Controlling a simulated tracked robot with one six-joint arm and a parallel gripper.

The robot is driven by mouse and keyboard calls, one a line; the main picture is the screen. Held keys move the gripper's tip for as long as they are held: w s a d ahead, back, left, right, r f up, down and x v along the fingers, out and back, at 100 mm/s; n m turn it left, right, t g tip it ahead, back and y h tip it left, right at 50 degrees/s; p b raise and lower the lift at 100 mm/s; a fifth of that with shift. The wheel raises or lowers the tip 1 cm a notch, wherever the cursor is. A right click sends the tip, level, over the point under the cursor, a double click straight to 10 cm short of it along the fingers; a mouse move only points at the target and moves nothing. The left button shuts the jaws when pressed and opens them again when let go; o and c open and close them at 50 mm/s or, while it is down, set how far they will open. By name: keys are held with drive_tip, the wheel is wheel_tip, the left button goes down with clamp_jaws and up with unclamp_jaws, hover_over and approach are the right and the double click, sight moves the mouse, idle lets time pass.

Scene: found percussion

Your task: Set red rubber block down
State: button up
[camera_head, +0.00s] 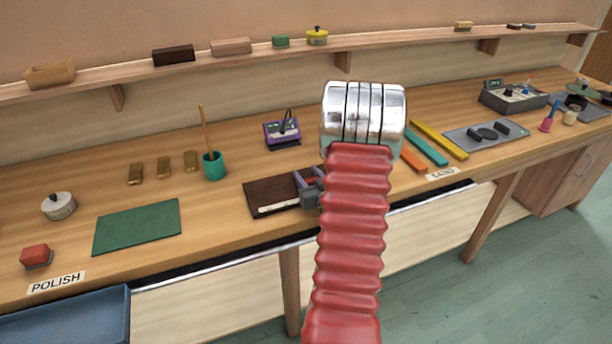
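A red block (36,255) with a dark grey underside sits on the bench at the far left, just behind the POLISH label (56,283). A green mat (138,227) lies to its right. My arm rises in the middle of the view and hides much of its own end. My gripper (308,182) shows only in part, as purple-grey pieces left of the arm, over the right end of a dark brown flat item (272,196). A small reddish patch shows by these pieces. I cannot tell whether it is something held.
A round lidded tin (59,205), several brass blocks and a green cup (214,165) with a stick stand at left. A purple device (282,132) stands behind. Coloured bars (438,139) and a grey plate (486,135) lie right. A blue tray (66,318) is below the bench's front edge.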

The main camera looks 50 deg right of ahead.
drive_tip(key=o, duration=0.4)
drive_tip(key=shift+o, duration=0.2)
drive_tip(key=shift+r, duration=0.1)
drive_tip(key=v, duration=1.2)
drive_tip(key=shift+s+d, duration=0.1)
idle(0.3)
